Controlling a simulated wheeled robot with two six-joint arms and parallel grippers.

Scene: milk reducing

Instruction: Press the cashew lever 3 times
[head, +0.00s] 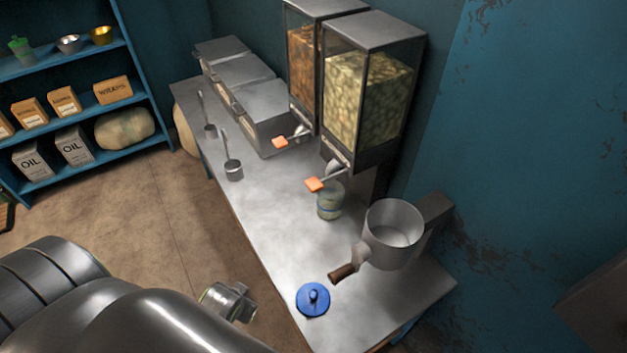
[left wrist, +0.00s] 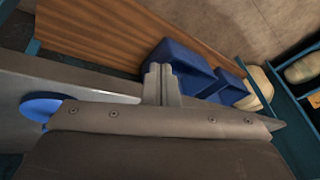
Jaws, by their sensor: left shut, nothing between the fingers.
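Two nut dispensers stand at the back of the metal counter (head: 270,225). The nearer dispenser (head: 365,105) holds pale yellowish pieces that look like cashews, and its orange-tipped lever (head: 316,184) sticks out at its lower front. A glass jar (head: 329,203) with pale contents stands under that lever. The farther dispenser (head: 303,70) holds brown-orange nuts and has its own orange-tipped lever (head: 281,142). My left arm comes in at the lower left of the head view, apart from the levers. In the left wrist view my left gripper (left wrist: 158,72) is shut and empty. My right gripper is not seen.
A metal pot (head: 393,235) with a brown handle and a blue lid (head: 313,299) are at the counter's near end. Metal bins (head: 245,85) and two ladles (head: 232,168) are at the far end. Blue shelves (head: 110,105) stand at left. Blue bins (left wrist: 180,70) show in the wrist view.

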